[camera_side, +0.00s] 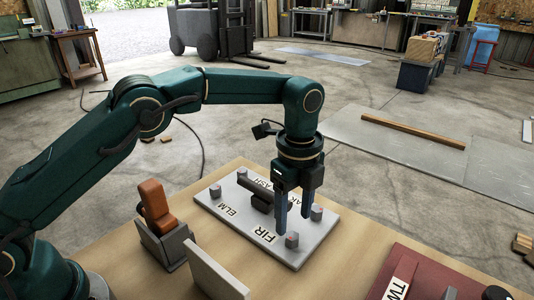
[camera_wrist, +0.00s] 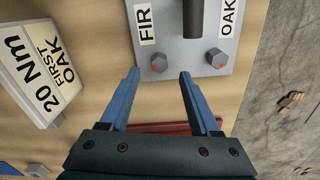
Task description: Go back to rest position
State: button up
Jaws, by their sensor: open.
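My gripper (camera_side: 294,226) is open and empty over the front part of a light grey plate (camera_side: 225,207), fingers pointing down. The plate carries labels reading ELM, FIR, ASH and one partly hidden, with a grey bolt near each visible corner. A dark bar (camera_side: 258,193) stands on its middle, partly behind my gripper. In the wrist view my two blue fingers (camera_wrist: 159,74) are spread, with the bolt beside FIR (camera_wrist: 158,63) just beyond the gap between their tips. The bolt beside OAK (camera_wrist: 215,58) is to the right. I cannot tell whether a finger touches the plate.
An orange tool (camera_side: 154,205) stands in a grey holder left of the plate. A slanted sign (camera_wrist: 38,62) reads 20 Nm, FIRST OAK; its back (camera_side: 213,274) rises near the table's front. A red tray (camera_side: 420,272) lies at right. The wooden table (camera_side: 345,245) is bare between plate and tray.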

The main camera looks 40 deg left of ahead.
jog(key=shift+r, duration=0.6)
